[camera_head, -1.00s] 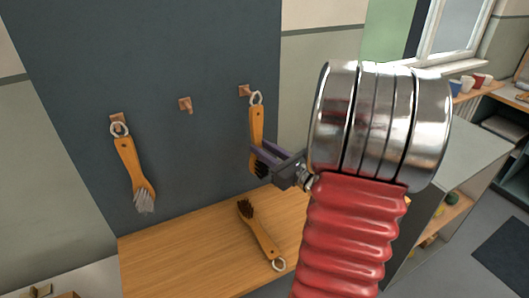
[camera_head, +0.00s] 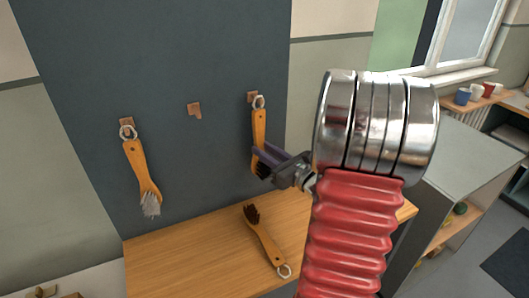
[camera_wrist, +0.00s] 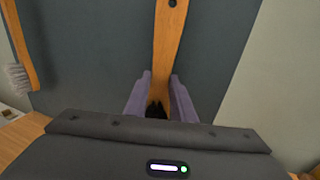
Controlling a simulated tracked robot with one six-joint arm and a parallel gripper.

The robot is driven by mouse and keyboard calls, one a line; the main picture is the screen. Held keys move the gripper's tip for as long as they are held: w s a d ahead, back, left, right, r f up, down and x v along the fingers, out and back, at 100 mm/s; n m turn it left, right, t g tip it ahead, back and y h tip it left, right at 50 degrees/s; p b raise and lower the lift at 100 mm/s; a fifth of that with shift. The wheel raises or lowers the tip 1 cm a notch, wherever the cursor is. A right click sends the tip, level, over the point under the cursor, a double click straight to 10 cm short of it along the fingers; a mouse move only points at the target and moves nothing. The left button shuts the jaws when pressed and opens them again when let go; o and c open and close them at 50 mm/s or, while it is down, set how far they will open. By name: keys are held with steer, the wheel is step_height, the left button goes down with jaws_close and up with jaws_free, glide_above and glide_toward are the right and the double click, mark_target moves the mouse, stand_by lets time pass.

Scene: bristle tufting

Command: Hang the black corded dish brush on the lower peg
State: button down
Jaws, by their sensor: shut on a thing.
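The black-bristled dish brush (camera_head: 259,128) has an orange wooden handle and a pale cord loop at its top. It is upright in front of the dark panel, bristle end down. My gripper (camera_head: 266,160) is shut on its lower part, near the black bristles, which also show between the fingers in the wrist view (camera_wrist: 157,109). The loop overlaps the right peg (camera_head: 252,97) in the head view; I cannot tell whether it is around it. The middle peg (camera_head: 194,110) is bare. I cannot tell which peg is lower.
A grey-bristled brush (camera_head: 139,165) hangs at the left peg (camera_head: 127,122). A dark-brown-bristled brush (camera_head: 265,239) lies on the wooden bench (camera_head: 170,265) below. Mugs (camera_head: 475,92) stand on a far shelf at the right. The bench's left part is clear.

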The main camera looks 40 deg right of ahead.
stand_by(0.4)
steer(key=c, duration=1.4)
jaws_free()
steer(key=shift+s, duration=0.3)
steer(key=shift+s, duration=0.35)
steer(key=shift+s, duration=0.35)
steer(key=shift+s, duration=0.35)
steer(key=shift+s, duration=0.35)
steer(key=shift+s, duration=0.35)
